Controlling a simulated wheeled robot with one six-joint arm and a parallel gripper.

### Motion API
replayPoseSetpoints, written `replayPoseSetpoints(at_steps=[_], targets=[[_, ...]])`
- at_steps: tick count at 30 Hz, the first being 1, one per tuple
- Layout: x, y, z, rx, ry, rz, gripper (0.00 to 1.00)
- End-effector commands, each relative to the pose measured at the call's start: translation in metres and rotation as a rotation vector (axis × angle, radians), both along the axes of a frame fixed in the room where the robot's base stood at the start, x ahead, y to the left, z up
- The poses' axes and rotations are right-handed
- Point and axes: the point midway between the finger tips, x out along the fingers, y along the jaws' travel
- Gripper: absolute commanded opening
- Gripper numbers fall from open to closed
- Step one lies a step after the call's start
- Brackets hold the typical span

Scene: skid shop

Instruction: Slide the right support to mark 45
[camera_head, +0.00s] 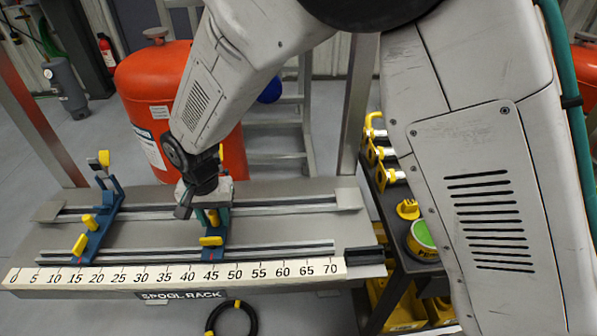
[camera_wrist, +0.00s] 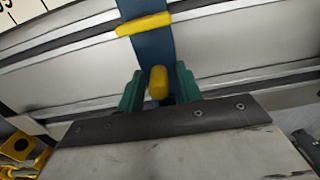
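The right support (camera_head: 211,255) is a blue bar with yellow knobs, lying across two rails. Its front end is by about mark 45 on the white scale (camera_head: 180,273); the exact reading is too small to tell. My gripper (camera_head: 212,216) is low over its rear part. In the wrist view, the green fingers (camera_wrist: 160,88) stand on either side of a yellow knob (camera_wrist: 158,83) on the right support, with narrow gaps showing on both sides. The left support (camera_head: 95,240) stands near mark 15.
The spool rack (camera_head: 120,237) has a raised block at the right end of its rails. A dark cart (camera_head: 405,262) with yellow and green items is close on the right. A red tank (camera_head: 150,95) stands behind the rack. A black ring (camera_head: 232,318) lies in front.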

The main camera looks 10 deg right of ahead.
Motion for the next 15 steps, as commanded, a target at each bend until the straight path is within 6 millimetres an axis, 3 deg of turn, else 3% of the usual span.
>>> replayPoseSetpoints(at_steps=[9, 15], targets=[[-0.001, -0.001, 0.0, -0.002, 0.002, 0.0, 0.4], [-0.001, -0.001, 0.013, -0.003, 0.002, 0.0, 0.4]])
